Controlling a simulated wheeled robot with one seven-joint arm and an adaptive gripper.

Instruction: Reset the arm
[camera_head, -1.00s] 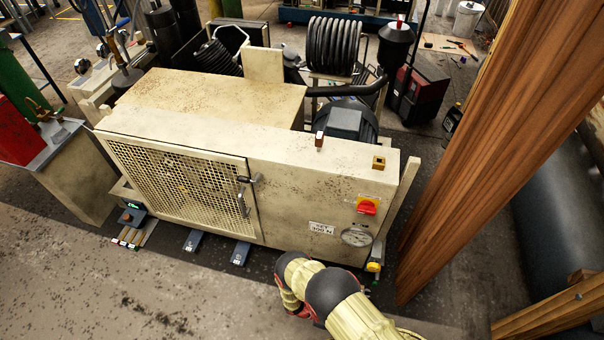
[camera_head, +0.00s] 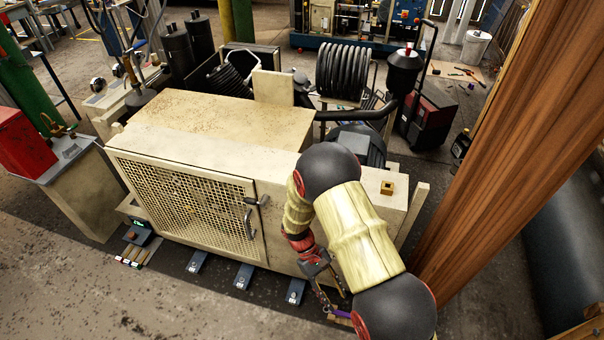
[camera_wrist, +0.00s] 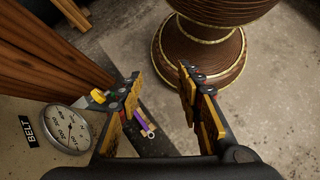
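My arm reaches up from the lower right in the head view and bends down in front of the right end of the beige compressor cabinet (camera_head: 215,120). My gripper (camera_head: 335,302) points down beside the cabinet's front, partly hidden by my own arm. In the wrist view my gripper (camera_wrist: 160,85) has its two fingers apart, with nothing held between them. A round dial gauge (camera_wrist: 67,130) and a "BELT" label (camera_wrist: 27,131) lie left of the fingers. A small purple item (camera_wrist: 143,117) shows beyond the gap between the fingers.
A thick wooden post (camera_head: 510,150) stands right of the cabinet; wood also shows in the wrist view (camera_wrist: 45,55). Floor in front is open.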

